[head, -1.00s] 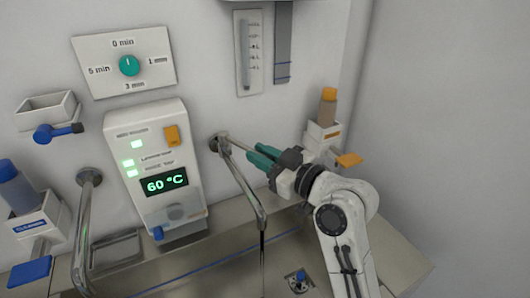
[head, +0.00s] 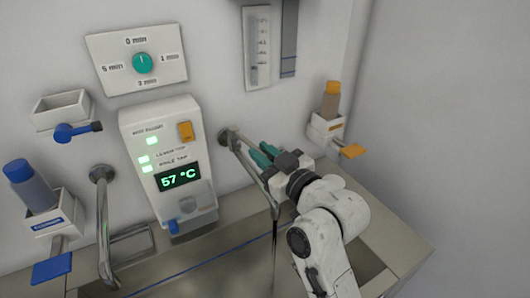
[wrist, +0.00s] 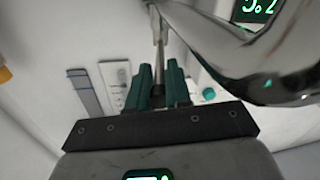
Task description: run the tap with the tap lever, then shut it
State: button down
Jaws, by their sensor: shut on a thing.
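The right-hand tap (head: 255,178) is a chrome spout that slants down from its round wall mount. Its tap lever (wrist: 158,53), a thin metal rod, runs between my gripper's fingers in the wrist view. My gripper (head: 264,152) has teal fingers and is shut on the lever, just right of the spout near the wall. The teal fingers also show in the wrist view (wrist: 158,85). A thin dark vertical streak (head: 275,245) hangs below the spout's end and looks like running water. The gripper hides part of the lever.
A control panel (head: 170,165) reads 57 °C, with green lights lit. A second chrome tap (head: 103,230) stands at left. A blue-capped dispenser (head: 35,195) is far left, an orange-capped one (head: 328,110) right of my gripper. The sink edge (head: 215,240) runs below.

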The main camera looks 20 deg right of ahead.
jog(key=c, duration=1.2)
grip_release()
jog(key=shift+a, duration=0.1)
jog(key=shift+o, duration=0.2)
jog(key=b+v, duration=0.2)
jog(key=v, duration=0.9)
jog(key=shift+b, duration=0.35)
jog(key=shift+r, duration=0.1)
jog(key=shift+c, duration=0.5)
